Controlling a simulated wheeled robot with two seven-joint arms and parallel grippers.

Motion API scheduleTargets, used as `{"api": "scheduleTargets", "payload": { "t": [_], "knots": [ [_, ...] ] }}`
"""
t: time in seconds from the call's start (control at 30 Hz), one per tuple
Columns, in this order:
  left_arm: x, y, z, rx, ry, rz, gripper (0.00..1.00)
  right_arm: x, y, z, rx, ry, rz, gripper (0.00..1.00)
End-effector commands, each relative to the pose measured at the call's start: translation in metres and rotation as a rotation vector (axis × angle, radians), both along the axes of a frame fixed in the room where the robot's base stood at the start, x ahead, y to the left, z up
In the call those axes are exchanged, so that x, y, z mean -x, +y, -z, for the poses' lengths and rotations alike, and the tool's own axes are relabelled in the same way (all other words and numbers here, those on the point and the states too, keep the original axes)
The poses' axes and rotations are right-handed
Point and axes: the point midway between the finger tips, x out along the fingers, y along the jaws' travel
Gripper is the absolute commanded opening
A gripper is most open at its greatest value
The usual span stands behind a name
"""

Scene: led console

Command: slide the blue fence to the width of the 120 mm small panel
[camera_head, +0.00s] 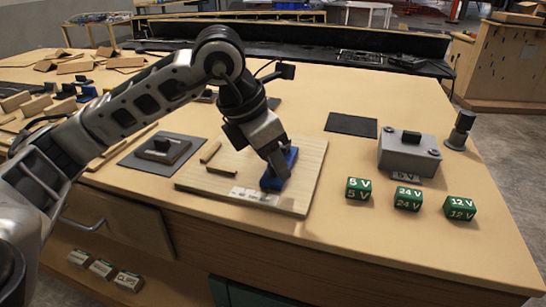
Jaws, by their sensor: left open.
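The blue fence (271,181) stands on a light wooden board (306,185) near the middle of the table. My left gripper (278,168) is over the fence, pointing down at it. The gripper is open, and its fingers partly cover the fence; I cannot tell whether they touch it. Two small brown strips (221,170) lie on the board left of the fence. A white label (254,196) is at the board's front edge. I cannot make out which thing is the 120 mm small panel. My right gripper is not in view.
A dark mat (351,124) lies behind. A grey pad with a dark block (163,151) lies left of the board.

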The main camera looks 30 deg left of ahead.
Motion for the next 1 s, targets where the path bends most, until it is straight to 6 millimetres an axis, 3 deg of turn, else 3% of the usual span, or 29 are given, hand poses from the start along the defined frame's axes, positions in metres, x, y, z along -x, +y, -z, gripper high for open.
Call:
{"api": "scheduleTargets", "payload": {
  "t": [0.17, 0.6, 0.8, 1.0],
  "knots": [
    [0.008, 0.006, -0.025, 0.001, -0.007, -0.001, 0.42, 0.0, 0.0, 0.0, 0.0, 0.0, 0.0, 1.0],
    [0.041, 0.025, -0.12, 0.003, -0.005, 0.001, 0.42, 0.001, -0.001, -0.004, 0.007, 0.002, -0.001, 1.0],
    [0.049, 0.03, -0.141, 0.002, -0.003, 0.002, 0.42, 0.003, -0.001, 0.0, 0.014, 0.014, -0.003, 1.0],
    [0.051, 0.031, -0.145, 0.001, 0.0, 0.003, 0.42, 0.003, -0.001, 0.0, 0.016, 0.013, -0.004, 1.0]
  ]
}}
